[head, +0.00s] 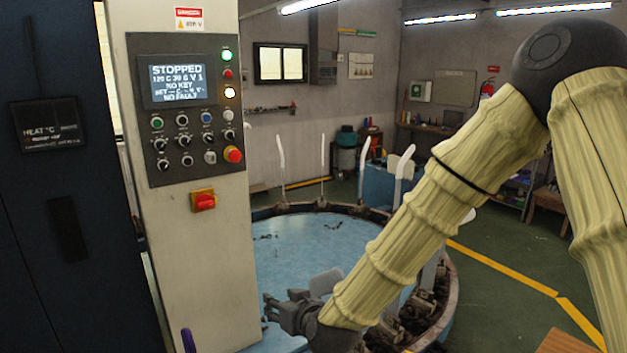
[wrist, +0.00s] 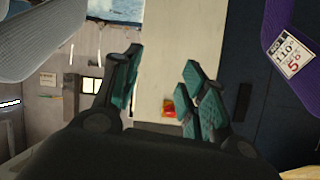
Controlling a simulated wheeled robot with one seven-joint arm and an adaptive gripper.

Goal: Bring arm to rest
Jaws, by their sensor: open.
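My arm, in a pale yellow ribbed cover, reaches down from the right in the head view. My gripper (head: 268,308) is at the lower middle, in front of the round blue table (head: 310,250) and just right of the control column's foot. In the wrist view my gripper (wrist: 160,82) shows its two teal-padded fingers spread apart with nothing between them. The control panel (head: 190,110) has a screen reading STOPPED and NO FAULT, with green and amber lamps lit.
A red switch (head: 203,200) is on the column. A dark cabinet (head: 60,230) stands left. Green floor is open at right.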

